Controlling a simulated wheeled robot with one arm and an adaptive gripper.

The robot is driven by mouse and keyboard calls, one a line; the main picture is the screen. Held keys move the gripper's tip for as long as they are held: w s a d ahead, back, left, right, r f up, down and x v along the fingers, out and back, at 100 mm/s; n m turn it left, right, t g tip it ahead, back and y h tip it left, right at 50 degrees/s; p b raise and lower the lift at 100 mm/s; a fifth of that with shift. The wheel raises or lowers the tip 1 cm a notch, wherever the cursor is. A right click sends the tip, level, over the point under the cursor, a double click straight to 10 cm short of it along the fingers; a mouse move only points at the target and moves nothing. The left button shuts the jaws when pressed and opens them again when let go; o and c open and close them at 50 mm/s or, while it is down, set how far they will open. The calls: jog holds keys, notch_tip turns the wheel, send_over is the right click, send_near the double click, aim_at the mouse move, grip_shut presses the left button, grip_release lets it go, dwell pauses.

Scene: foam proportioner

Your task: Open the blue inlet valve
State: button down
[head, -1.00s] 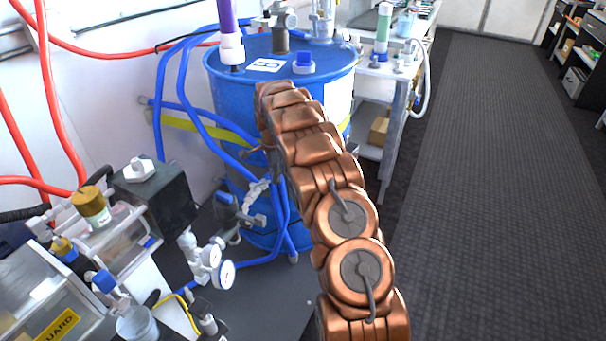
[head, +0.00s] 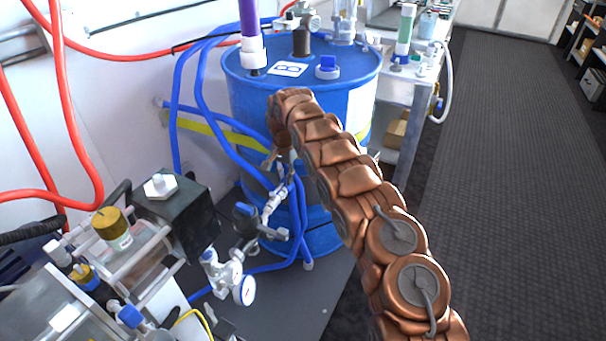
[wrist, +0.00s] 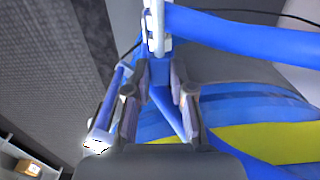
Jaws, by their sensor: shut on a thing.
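In the wrist view, my gripper (wrist: 160,84) has its two dark fingers closed on a narrow blue piece, which looks like the handle of the blue inlet valve (wrist: 160,72). A white fitting (wrist: 154,26) sits just beyond the fingertips, with blue hose joined near it. In the head view, my gripper (head: 282,158) is small and partly hidden by my copper arm. It is at the front of the blue drum (head: 245,95), above white pipe fittings (head: 272,201). The handle's exact angle is hard to tell.
Blue hoses (head: 205,105) loop close around the gripper. A pump skid with a black box (head: 170,205) and a white pressure gauge (head: 243,290) stands at the lower left. The dark floor (head: 490,190) at right is clear.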

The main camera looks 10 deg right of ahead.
aim_at(284, 179)
jog(key=shift+s+a+f, duration=0.1)
jog(key=shift+a, duration=0.1)
jog(key=c, duration=1)
grip_release()
jog(key=shift+d+r, duration=0.1)
jog(key=shift+r, duration=0.1)
notch_tip(284, 179, up, 12)
jog(key=shift+f, duration=0.2)
dwell(0.6)
